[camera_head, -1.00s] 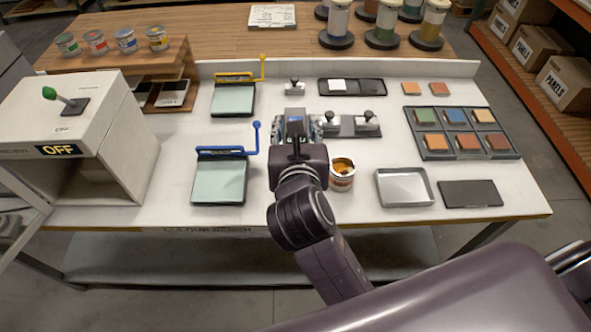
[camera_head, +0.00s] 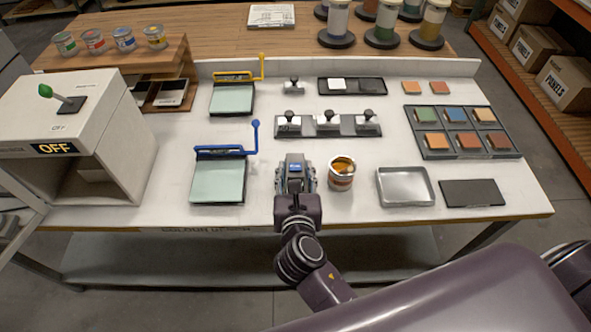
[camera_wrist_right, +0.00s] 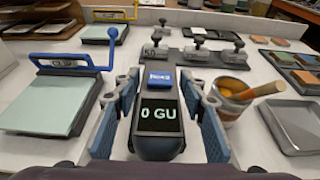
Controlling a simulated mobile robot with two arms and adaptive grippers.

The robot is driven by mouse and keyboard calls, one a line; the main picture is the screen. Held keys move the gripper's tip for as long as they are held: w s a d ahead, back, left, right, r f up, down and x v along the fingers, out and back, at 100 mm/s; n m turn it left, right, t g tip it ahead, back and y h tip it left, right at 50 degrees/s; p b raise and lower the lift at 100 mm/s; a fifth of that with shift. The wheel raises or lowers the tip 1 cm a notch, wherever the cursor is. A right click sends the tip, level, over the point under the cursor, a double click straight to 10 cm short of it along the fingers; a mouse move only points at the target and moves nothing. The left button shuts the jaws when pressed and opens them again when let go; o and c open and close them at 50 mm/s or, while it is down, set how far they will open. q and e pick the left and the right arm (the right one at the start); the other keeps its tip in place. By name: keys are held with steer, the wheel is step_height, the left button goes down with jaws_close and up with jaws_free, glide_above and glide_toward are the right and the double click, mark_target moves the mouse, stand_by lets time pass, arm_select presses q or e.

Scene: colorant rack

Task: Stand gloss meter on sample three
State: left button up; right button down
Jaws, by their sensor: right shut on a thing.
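My right gripper (camera_head: 295,172) is shut on the gloss meter (camera_wrist_right: 158,118), a dark handheld block with a blue label and a screen reading "0 GU". In the right wrist view the fingers (camera_wrist_right: 161,85) flank it on both sides. In the head view it is over the front middle of the bench, between the blue-handled pale panel (camera_head: 219,181) and the open can (camera_head: 341,178). Colored square tiles sit in a six-place tray (camera_head: 462,155) at the right. I cannot read which piece is sample three. My left gripper is not in view.
A dark rack (camera_head: 345,133) with several knobbed metal blocks lies beyond the gripper. The can holds orange paint and a stick handle (camera_wrist_right: 257,92). An empty metal tray (camera_head: 405,201) and a dark plate (camera_head: 471,208) lie right. A booth (camera_head: 125,125) stands left.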

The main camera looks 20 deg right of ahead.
steer(key=c, duration=1.6)
jaws_free()
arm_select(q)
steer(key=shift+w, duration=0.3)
arm_select(e)
steer(key=o, duration=0.4)
